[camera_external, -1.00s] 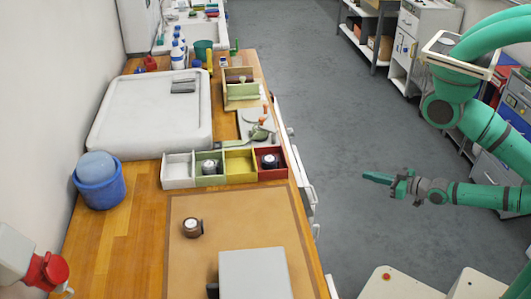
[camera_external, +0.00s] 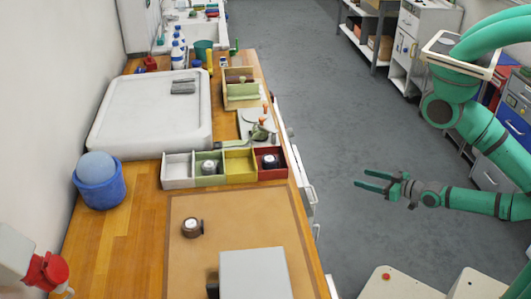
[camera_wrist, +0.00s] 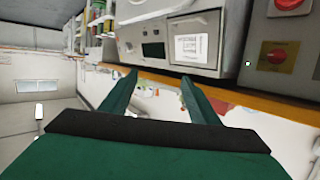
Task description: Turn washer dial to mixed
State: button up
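My gripper (camera_external: 364,180) is open and empty, held over the grey floor to the right of the workbench. In the wrist view its two green fingers (camera_wrist: 158,76) stand apart with nothing between them. I cannot pick out with certainty a washer or a dial with a "mixed" mark. The wrist view shows a grey machine front (camera_wrist: 153,47) with a dark panel and a white label. To its right is a grey panel with a round red-orange knob (camera_wrist: 277,56). Any setting is too small to read.
The wooden workbench (camera_external: 115,240) runs along the left wall. Open floor (camera_external: 320,120) lies between bench and right-hand cabinets.

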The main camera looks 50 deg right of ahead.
jog(key=w+d+f+m+h, duration=0.1)
jog(key=w+d+f+m, duration=0.15)
jog(key=w+f, duration=0.45)
jog(key=n+g+y, duration=0.6)
jog(key=n+y, duration=0.5)
jog(key=y, duration=0.1)
send_near(290, 133)
jog(key=w+a+f, duration=0.3)
jog(key=w, duration=0.2)
jog(key=shift+w+a+f, duration=0.2)
jog(key=shift+w+f, duration=0.1)
jog(key=shift+f, duration=0.1)
